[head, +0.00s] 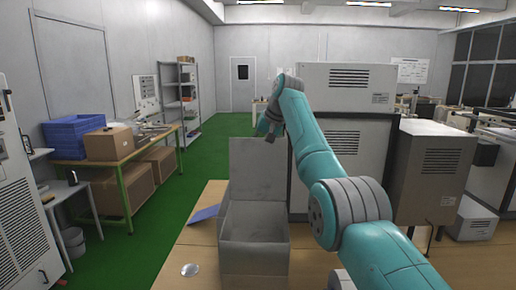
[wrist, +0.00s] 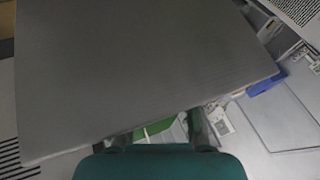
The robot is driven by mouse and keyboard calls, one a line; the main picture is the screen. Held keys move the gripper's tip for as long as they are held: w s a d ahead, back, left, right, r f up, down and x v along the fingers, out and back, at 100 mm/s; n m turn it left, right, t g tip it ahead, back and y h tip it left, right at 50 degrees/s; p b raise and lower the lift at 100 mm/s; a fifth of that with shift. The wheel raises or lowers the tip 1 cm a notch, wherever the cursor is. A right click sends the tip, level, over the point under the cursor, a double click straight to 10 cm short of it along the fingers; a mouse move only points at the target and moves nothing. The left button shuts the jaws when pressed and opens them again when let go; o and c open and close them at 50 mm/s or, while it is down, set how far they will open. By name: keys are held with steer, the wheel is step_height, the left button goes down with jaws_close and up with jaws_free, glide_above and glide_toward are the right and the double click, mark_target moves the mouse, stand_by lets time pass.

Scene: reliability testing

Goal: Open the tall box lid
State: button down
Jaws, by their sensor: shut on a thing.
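The tall grey box (head: 254,245) stands on the wooden table in the head view. Its lid (head: 258,170) stands up roughly vertical at the back of the box, so the top of the box is open. My gripper (head: 269,132) is at the upper edge of the lid, towards its right corner, shut on it. In the wrist view the lid (wrist: 140,65) fills much of the picture as a broad grey panel, with my gripper (wrist: 158,132) at its lower edge. The exact contact of the fingertips is hard to see.
The wooden table (head: 203,250) carries a small round silver object (head: 190,270) and a blue flat item (head: 205,214) left of the box. Large grey cabinets (head: 345,130) stand close behind and right. A side table with a blue crate (head: 75,135) is at left, beyond green floor.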

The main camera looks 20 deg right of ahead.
steer(key=shift+d+f, duration=0.3)
steer(key=shift+f, duration=0.25)
steer(key=c, duration=0.9)
jaws_free()
steer(key=shift+o, duration=0.2)
steer(key=shift+r, duration=0.1)
steer(key=shift+r, duration=0.15)
steer(key=v, duration=1.2)
steer(key=shift+r, duration=0.1)
